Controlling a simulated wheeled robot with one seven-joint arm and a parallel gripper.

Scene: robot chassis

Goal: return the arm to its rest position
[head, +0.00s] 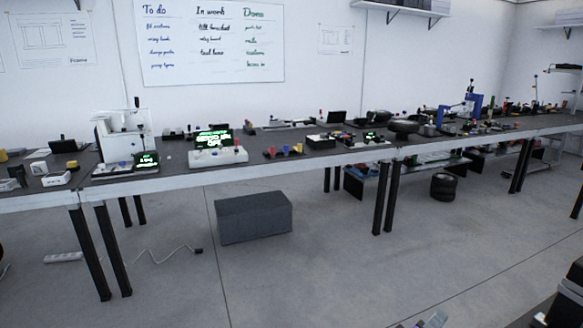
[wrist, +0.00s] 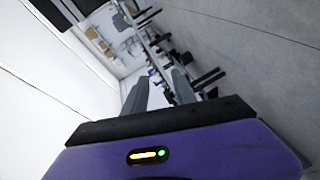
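My gripper (wrist: 159,92) shows in the wrist view, with a purple housing and a dark bar in front of it. Its two grey fingers stand apart, and I see the room between them with nothing held. A small lit orange and green indicator is on the housing. The wrist view is tilted, with the long workbench far off beyond the fingers. In the head view, only dark and grey parts show at the bottom right edge; I cannot tell whether they belong to my arm.
A long workbench (head: 346,153) with devices and tools runs along the back wall. A grey box (head: 253,218) and a black wheel (head: 443,187) are beneath it. A white cable (head: 160,258) lies on the floor at left. The floor in front is clear.

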